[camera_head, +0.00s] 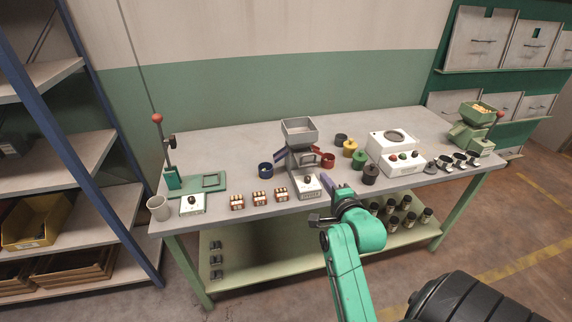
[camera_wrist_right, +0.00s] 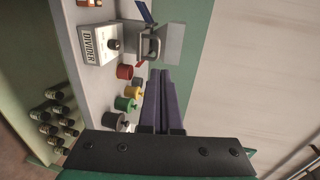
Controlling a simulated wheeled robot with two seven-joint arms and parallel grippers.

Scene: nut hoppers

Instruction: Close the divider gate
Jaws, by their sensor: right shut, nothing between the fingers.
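The divider (camera_head: 299,131) stands at the middle of the table, with a grey hopper on top and a blue and a red chute below it. Its white box (camera_head: 309,188) with a dark knob faces the front. In the right wrist view the box (camera_wrist_right: 95,50) reads DIVIDER, and a grey metal bracket (camera_wrist_right: 151,50) shows beside the hopper (camera_wrist_right: 174,44). I cannot tell how the gate stands. My right gripper (camera_head: 328,188) is shut and empty, just right of the box and apart from the divider. Its fingers (camera_wrist_right: 160,82) point toward the divider. My left gripper is out of view.
A blue cup (camera_head: 265,170) and a red cup (camera_head: 328,160) flank the divider. Yellow, green and black containers (camera_head: 359,160) and a white machine (camera_head: 393,152) stand to the right. Small boxes (camera_head: 260,198) and a lever press (camera_head: 172,180) are to the left.

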